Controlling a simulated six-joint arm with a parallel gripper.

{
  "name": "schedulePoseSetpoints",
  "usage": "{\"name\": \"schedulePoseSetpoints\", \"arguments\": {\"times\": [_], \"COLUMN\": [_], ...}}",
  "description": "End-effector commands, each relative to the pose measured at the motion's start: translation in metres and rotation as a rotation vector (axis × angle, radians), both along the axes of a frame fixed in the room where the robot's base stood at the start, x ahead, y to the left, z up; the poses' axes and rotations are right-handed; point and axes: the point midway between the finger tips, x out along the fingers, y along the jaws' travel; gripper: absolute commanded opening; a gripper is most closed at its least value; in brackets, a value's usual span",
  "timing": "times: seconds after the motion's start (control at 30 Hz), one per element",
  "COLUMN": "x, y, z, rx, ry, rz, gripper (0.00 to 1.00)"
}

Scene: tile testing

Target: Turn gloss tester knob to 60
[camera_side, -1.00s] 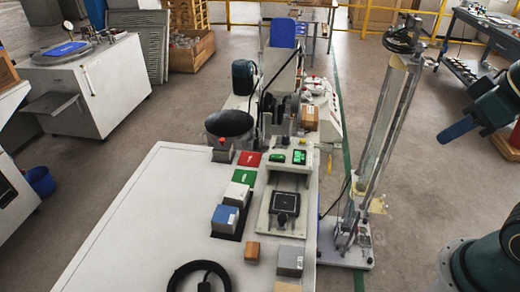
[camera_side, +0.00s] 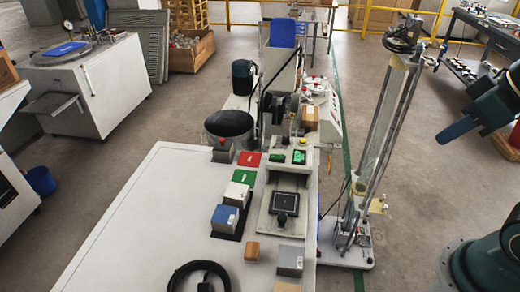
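A pale bench instrument (camera_side: 265,215) stands at the right end of the white table; I take it to be the gloss tester, but no name is readable. It has a black square panel (camera_side: 285,198) and a small dark knob-like part (camera_side: 282,219) just in front of it. Any scale or the number 60 is too small to read. My gripper is not in view; only parts of my arm show at the right edge, apart from the instrument.
On the white table (camera_side: 150,220), a red plate (camera_side: 250,159), a green plate (camera_side: 244,177), a white block (camera_side: 236,194) and a blue block (camera_side: 225,217) lie left of the instrument. A black ring (camera_side: 200,268) is at the front. A tall column stand (camera_side: 385,130) is to the right.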

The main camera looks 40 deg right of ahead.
Motion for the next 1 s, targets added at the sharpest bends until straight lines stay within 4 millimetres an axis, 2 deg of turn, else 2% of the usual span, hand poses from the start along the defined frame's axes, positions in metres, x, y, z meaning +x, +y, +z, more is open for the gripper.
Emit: {"name": "schedulePoseSetpoints", "arguments": {"times": [0.03, 0.2, 0.37, 0.47, 0.73, 1.0], "x": [0.000, 0.006, 0.023, 0.040, 0.097, 0.158], "y": [0.000, -0.001, -0.002, -0.003, -0.005, -0.004], "z": [0.000, 0.003, 0.009, 0.014, 0.023, 0.019], "rx": [0.000, 0.003, 0.013, 0.022, 0.045, 0.059], "ry": [0.000, 0.004, 0.016, 0.027, 0.056, 0.080], "rz": [0.000, -0.013, -0.048, -0.084, -0.201, -0.319], "gripper": [0.16, 0.47, 0.47, 0.47, 0.47, 0.47]}}
